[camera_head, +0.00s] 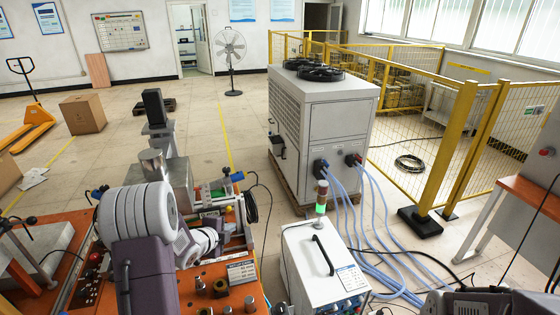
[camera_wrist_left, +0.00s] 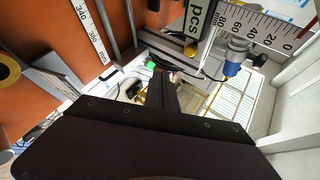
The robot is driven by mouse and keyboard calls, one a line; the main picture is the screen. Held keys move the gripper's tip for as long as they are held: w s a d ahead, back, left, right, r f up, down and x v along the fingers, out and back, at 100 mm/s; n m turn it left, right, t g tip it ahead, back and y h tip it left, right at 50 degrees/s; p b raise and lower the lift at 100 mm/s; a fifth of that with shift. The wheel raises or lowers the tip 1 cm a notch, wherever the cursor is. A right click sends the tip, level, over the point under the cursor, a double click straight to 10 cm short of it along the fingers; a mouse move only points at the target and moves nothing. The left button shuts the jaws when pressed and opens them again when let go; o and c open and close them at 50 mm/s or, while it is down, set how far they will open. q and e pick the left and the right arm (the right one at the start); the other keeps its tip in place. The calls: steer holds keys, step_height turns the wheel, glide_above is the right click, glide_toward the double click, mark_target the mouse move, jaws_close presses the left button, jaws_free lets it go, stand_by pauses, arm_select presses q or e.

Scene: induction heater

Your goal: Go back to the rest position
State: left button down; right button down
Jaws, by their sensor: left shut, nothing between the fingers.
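My left arm, white and purple, stands in the front left of the head view over the orange workbench (camera_head: 243,271). Its left gripper (camera_head: 222,238) is mostly hidden behind the wrist, near the fixture with the rulers on the bench. In the left wrist view the dark fingers of the left gripper (camera_wrist_left: 162,88) are together with nothing between them. Only a part of my right arm shows at the bottom right edge of the head view; its gripper is out of the picture.
A white box (camera_head: 318,264) with a green-lit lamp (camera_head: 321,198) stands right of the bench. Behind it is a large grey chiller (camera_head: 325,125) with blue hoses (camera_head: 365,230). A yellow fence (camera_head: 450,140) bounds the right. Floor behind the bench is partly clear.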

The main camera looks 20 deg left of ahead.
arm_select(q)
steer(key=w+d+r+m+h, duration=0.1)
steer(key=d+r, duration=0.3)
steer(key=d, duration=0.2)
steer(key=d+r+m+h, duration=0.1)
steer(key=d+r, duration=0.2)
steer(key=d, duration=0.4)
steer(key=s+d+f+n+g+y, duration=0.1)
steer(key=s+f+n+g, duration=0.3)
steer(key=s+n, duration=0.5)
steer(key=s+d+f+n+g+y, duration=0.1)
steer(key=s+f+n+g, duration=0.4)
steer(key=s+n, duration=0.5)
steer(key=s+g, duration=0.1)
steer(key=s, duration=0.4)
steer(key=shift+s+f+n, duration=0.2)
steer(key=shift+s+n, duration=0.05)
steer(key=shift+n, duration=0.05)
